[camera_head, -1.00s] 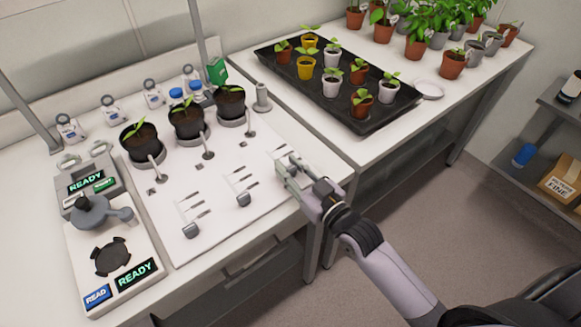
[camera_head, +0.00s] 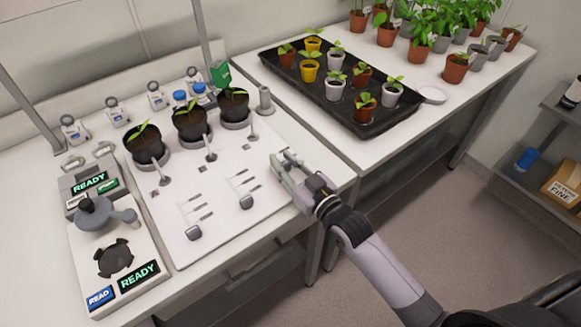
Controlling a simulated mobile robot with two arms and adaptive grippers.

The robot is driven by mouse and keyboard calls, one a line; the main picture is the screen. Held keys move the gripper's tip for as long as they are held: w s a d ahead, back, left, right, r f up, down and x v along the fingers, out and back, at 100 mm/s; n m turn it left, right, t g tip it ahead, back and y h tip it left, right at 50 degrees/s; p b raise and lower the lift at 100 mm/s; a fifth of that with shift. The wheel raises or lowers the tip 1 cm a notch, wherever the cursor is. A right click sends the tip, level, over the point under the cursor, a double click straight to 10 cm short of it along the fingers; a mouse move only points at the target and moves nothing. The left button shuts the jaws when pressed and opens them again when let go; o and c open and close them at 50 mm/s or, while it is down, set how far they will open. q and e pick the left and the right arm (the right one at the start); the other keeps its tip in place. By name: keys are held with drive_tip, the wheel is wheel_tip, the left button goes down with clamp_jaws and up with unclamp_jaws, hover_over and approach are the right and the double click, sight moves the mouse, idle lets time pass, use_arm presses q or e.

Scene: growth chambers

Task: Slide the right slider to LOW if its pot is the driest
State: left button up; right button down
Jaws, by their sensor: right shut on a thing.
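Three black pots with seedlings stand in a row on the white board (camera_head: 180,250): a left pot (camera_head: 146,148), a middle pot (camera_head: 190,126) and a right pot (camera_head: 234,107). The left slider knob (camera_head: 194,233) and middle slider knob (camera_head: 246,202) sit at the near ends of their tracks. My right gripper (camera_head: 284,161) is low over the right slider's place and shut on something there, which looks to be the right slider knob. The gripper hides that knob and most of its track. Soil dryness cannot be told. My left gripper is out of view.
A reader unit with a READY display (camera_head: 139,276) and a second READY box (camera_head: 90,183) stand at the left. A black tray (camera_head: 345,122) of small pots is on the right-hand table. Several tagged bottles line the back.

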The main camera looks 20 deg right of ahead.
drive_tip(key=c, duration=1.3)
unclamp_jaws()
drive_tip(key=shift+s, duration=0.1)
drive_tip(key=v, duration=1.2)
